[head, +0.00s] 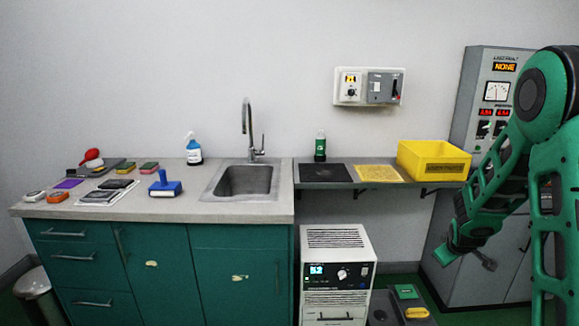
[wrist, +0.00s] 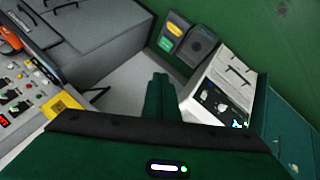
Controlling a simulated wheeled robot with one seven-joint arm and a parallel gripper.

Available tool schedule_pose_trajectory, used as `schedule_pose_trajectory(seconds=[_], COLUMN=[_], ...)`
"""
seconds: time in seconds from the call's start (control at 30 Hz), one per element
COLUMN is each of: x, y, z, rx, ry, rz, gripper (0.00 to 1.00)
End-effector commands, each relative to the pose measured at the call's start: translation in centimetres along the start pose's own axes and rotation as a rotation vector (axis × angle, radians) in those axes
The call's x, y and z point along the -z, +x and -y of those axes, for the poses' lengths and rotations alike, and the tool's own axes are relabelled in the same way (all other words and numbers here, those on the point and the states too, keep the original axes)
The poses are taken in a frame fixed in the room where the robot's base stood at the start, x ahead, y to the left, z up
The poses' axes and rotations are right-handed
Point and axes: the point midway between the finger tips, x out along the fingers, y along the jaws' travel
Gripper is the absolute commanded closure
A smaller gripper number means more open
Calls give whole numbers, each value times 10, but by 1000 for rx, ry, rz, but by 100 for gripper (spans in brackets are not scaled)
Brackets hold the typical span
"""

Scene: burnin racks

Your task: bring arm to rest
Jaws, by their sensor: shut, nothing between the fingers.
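My arm is green and bent, on the right side of the head view. My gripper (head: 466,258) hangs low at the end of it, in front of the grey cabinet and to the right of the white unit. In the wrist view the dark green fingers of my gripper (wrist: 158,88) are together, with nothing between them. The gripper is apart from the counter and shelf and touches nothing that I can see.
A white bench unit (head: 337,265) stands below the shelf (head: 325,183). A yellow bin (head: 433,160) sits on the shelf's right end. A grey control cabinet (head: 478,90) stands behind my arm. The counter (head: 240,212) with a sink (head: 245,180) is at left.

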Motion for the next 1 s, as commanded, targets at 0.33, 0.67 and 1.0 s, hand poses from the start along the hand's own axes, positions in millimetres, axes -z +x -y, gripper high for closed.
schedule_pose_trajectory(seconds=[0.33, 0.67, 1.0], x=[-75, -155, -224], y=[-125, -241, -338], z=[-6, 28, 82], rx=[102, 202, 291], ry=[318, 615, 857], rz=[205, 411, 605], gripper=[100, 100, 100])
